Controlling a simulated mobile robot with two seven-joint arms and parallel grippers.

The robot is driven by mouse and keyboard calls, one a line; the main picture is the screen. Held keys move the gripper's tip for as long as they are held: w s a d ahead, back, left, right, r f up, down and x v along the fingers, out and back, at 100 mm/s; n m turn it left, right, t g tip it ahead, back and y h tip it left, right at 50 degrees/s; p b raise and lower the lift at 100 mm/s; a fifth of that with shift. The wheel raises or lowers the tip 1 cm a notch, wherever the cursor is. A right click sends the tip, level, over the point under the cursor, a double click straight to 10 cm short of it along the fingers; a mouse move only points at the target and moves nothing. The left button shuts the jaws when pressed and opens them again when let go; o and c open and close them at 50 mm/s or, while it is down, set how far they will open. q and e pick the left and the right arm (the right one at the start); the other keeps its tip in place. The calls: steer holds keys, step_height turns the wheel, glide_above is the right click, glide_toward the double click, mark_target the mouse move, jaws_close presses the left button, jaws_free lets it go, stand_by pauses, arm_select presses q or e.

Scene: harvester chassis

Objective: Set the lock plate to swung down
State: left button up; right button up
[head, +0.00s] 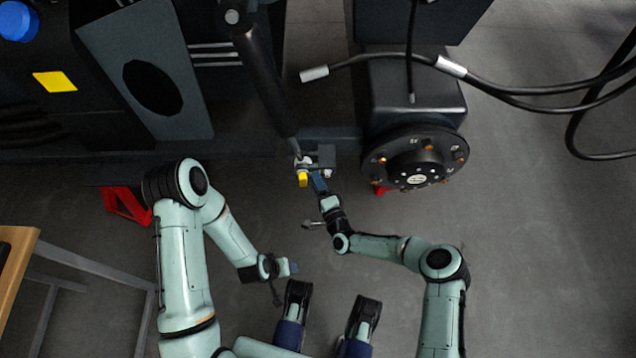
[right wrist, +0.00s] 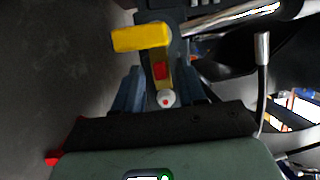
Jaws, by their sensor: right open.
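The yellow lock plate (head: 302,179) shows at the lower end of the dark slanted cylinder, beside a small dark bracket (head: 325,156). In the right wrist view a wide yellow piece (right wrist: 141,37) sits across the top, with a narrower yellow part bearing a red patch (right wrist: 160,71) below it. A white round knob with a red dot (right wrist: 167,99) lies nearer. My right gripper (head: 318,182) is open, its blue fingers (right wrist: 163,85) on either side of the narrow part and knob; contact cannot be told. My left gripper (head: 288,268) is away, low in the middle, its jaws unclear.
A dark wheel hub (head: 415,160) with orange and yellow studs stands just right of the bracket. The slanted cylinder (head: 262,85) rises above it. Black hoses (head: 510,90) hang at the upper right. A red stand (head: 125,205) is at left. Open floor lies below the chassis.

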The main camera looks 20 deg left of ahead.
jaws_close()
steer(key=shift+n, duration=0.3)
arm_select(q)
steer(key=s+d+r+g+p, duration=0.1)
steer(key=s+d+r+p, duration=0.1)
steer(key=s+r+p, duration=0.1)
steer(key=shift+s+d+r+g+h+p, duration=0.4)
steer(key=shift+s+r, duration=0.15)
steer(key=shift+s, duration=0.7)
arm_select(e)
steer(key=shift+w+d+f+n+g+h, duration=0.2)
steer(key=shift+d+f+n+h, duration=0.3)
steer(key=shift+n+h, duration=1.05)
steer(key=shift+w+d+f+n+g+h, duration=0.15)
steer(key=shift+d+f+n+h, duration=0.4)
steer(key=shift+n, duration=1.85)
steer(key=shift+w+d+f+n+g+h, duration=0.1)
steer(key=shift+d+f+n+g+h, duration=0.25)
steer(key=shift+n+h, duration=1.25)
steer(key=shift+f+n+y, duration=0.1)
steer(key=shift+n+y, duration=0.2)
steer(key=shift+n, duration=0.15)
